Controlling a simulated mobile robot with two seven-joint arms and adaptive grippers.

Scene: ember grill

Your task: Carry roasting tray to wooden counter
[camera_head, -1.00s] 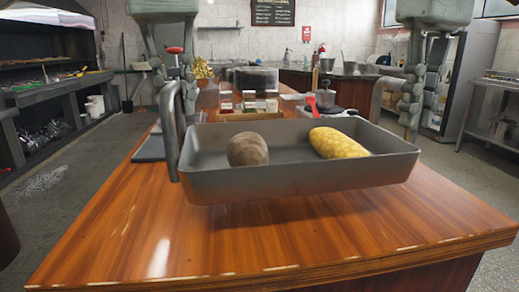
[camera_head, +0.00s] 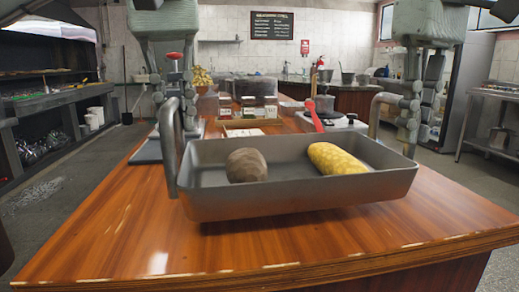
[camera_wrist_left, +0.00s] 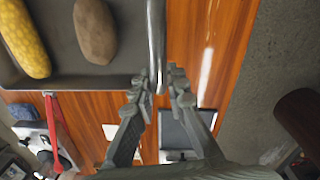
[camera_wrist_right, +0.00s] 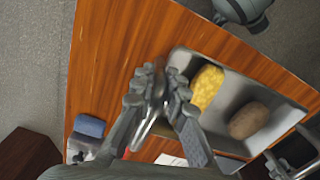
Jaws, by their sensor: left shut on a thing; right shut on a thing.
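The grey roasting tray (camera_head: 300,200) is held over the wooden counter (camera_head: 130,235), and a shadow lies beneath it. In the tray are a brown potato (camera_head: 246,165) and a yellow corn cob (camera_head: 335,158). My left gripper (camera_head: 177,100) is shut on the tray's left handle; the left wrist view shows its fingers (camera_wrist_left: 158,85) around the bar. My right gripper (camera_head: 408,105) is shut on the right handle, and its fingers also show around the bar in the right wrist view (camera_wrist_right: 159,88). I cannot tell whether the tray's underside touches the counter.
Farther back on the counter are a red-handled utensil (camera_head: 312,115), small containers (camera_head: 258,106) and a dark flat board (camera_head: 150,150) at the left. The counter's front part is bare. A grill station (camera_head: 50,100) stands at the far left.

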